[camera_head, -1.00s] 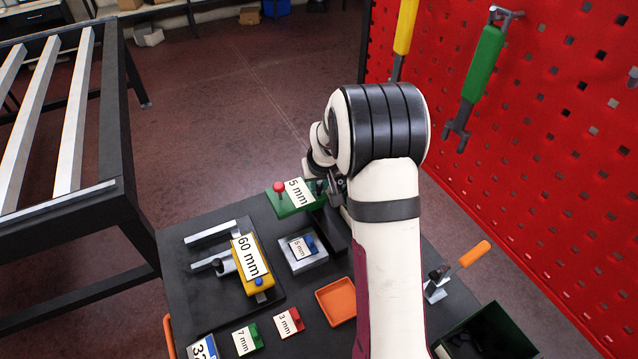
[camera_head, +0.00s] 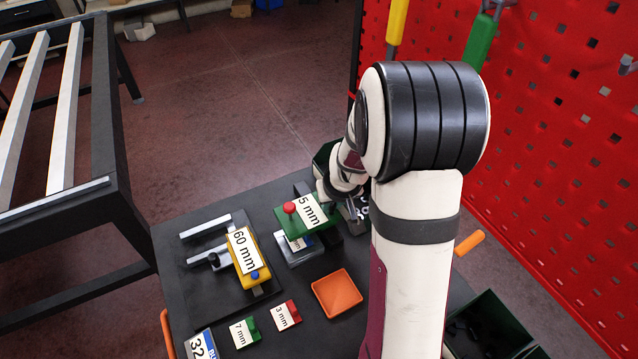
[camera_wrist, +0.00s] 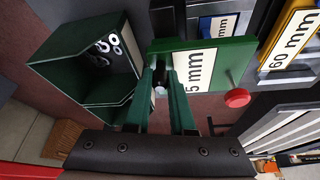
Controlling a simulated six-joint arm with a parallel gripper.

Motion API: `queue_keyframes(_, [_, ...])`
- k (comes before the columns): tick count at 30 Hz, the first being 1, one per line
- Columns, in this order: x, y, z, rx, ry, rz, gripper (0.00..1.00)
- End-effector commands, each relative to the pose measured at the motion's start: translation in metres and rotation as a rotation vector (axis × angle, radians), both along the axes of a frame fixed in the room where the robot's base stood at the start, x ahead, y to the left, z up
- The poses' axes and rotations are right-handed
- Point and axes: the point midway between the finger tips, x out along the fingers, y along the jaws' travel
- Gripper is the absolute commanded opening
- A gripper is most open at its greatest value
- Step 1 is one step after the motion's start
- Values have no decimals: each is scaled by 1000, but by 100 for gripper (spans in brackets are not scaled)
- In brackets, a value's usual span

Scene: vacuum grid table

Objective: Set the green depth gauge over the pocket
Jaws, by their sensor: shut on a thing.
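The green depth gauge (camera_head: 318,224) is a flat green plate with a white "5 mm" label and a red knob. My gripper (camera_wrist: 163,85) is shut on its near edge in the wrist view, where the gauge (camera_wrist: 238,58) extends to the right of the fingers. In the head view the gauge overlaps the grey metal block (camera_head: 302,254) and hides its upper part. A strip of the block's label and a bit of blue show below the gauge. The pocket is hidden. The gap between gauge and block cannot be judged.
A yellow "60 mm" gauge (camera_head: 244,252) stands left of the block. An orange tray (camera_head: 337,293), a red "3 mm" piece (camera_head: 287,316) and a green "7 mm" piece (camera_head: 245,333) lie nearer. A dark green bin (camera_wrist: 85,55) holds washers.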

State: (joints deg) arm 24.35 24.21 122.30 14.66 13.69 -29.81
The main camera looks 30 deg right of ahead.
Motion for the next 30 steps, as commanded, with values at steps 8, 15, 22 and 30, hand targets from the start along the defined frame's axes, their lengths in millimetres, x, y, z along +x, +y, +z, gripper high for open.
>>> queue_keyframes(8, [-27,-1,0,-3,0,-2,0])
queue_keyframes(15, [-28,-1,0,-1,2,-3,0])
queue_keyframes(22, [-27,0,0,-2,2,-2,52])
queue_keyframes(30, [-27,0,3,-2,-1,-1,52])
